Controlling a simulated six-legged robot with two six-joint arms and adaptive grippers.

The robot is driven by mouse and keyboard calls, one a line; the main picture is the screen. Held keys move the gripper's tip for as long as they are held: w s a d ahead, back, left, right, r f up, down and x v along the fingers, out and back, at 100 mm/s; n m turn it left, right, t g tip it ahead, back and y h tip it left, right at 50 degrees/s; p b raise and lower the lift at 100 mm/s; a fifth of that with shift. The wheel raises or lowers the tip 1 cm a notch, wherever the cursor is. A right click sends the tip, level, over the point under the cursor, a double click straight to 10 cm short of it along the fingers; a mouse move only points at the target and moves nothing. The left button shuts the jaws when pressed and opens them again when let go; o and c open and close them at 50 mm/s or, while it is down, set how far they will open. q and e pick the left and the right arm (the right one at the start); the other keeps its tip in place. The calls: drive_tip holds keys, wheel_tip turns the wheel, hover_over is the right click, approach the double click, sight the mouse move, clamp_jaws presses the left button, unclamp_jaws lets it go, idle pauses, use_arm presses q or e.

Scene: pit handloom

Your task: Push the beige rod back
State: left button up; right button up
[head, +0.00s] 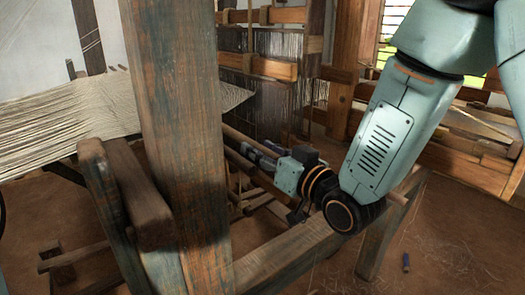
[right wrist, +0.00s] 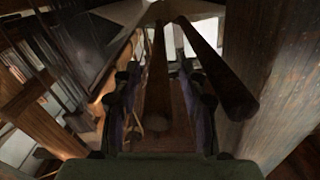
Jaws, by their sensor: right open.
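Two round wooden rods run side by side near my right gripper (head: 252,152). In the right wrist view one rod (right wrist: 158,72) lies between the two fingers, its near end toward the palm. The other rod (right wrist: 217,68) passes to the right, over the right finger in the picture. Both look brown in the dim light, so I cannot tell for sure which is the beige rod. In the head view a rod (head: 236,134) shows just above the gripper. My right gripper is open; contact with the rod cannot be told. My left gripper is out of view.
A thick wooden post (head: 175,130) stands left of the gripper and hides part of the loom. Pale warp threads (head: 60,125) stretch at the left. A wooden beam (head: 300,247) runs below the gripper. Dark heddles (head: 270,105) hang behind.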

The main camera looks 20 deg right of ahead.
drive_tip(key=shift+d, duration=0.15)
drive_tip(key=c, duration=0.4)
clamp_jaws()
